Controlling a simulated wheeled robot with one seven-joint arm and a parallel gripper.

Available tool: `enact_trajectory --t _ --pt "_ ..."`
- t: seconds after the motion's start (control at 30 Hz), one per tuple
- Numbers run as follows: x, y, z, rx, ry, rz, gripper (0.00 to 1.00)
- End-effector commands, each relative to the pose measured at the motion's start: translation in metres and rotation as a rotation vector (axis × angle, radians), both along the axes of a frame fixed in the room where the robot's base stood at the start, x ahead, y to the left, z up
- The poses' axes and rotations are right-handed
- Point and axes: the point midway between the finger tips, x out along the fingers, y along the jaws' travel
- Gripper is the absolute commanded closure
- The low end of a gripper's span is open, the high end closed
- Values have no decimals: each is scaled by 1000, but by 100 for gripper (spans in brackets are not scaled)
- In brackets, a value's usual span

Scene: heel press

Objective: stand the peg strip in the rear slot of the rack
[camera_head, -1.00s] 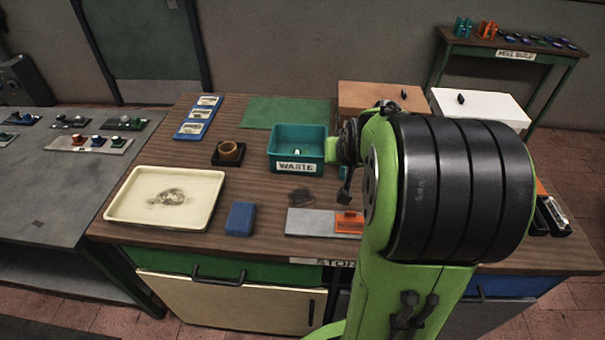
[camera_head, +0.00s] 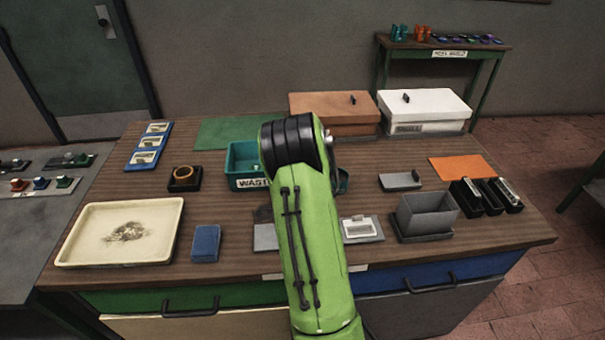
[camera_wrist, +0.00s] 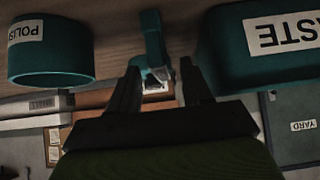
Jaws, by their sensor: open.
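A black slotted rack (camera_head: 487,196) stands at the right of the bench, with silvery strips in it. I cannot tell which slot is the rear one, or pick out the peg strip with certainty. In the wrist view, my gripper (camera_wrist: 160,68) is open, its two dark fingers spread. A slim teal piece (camera_wrist: 152,38) shows between and beyond the fingertips; whether it touches them I cannot tell. The teal POLISH cup (camera_wrist: 50,55) is left of it and the teal WASTE bin (camera_wrist: 255,50) right, lettered upside down. My arm hides the gripper in the head view.
A cream tray (camera_head: 85,235) and blue block (camera_head: 206,243) are at left. Orange (camera_head: 460,168) and green mats lie clear.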

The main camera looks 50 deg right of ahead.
Motion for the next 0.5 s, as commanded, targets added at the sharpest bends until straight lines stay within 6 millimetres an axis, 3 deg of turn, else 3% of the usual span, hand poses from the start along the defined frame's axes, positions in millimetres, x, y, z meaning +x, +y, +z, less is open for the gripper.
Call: enact_trajectory --t 0.1,0.33,0.5 --pt "9 -8 -13 0 2 0 51" --pt "12 -10 -14 -1 -1 0 51" --pt "11 -9 -14 0 0 0 76"
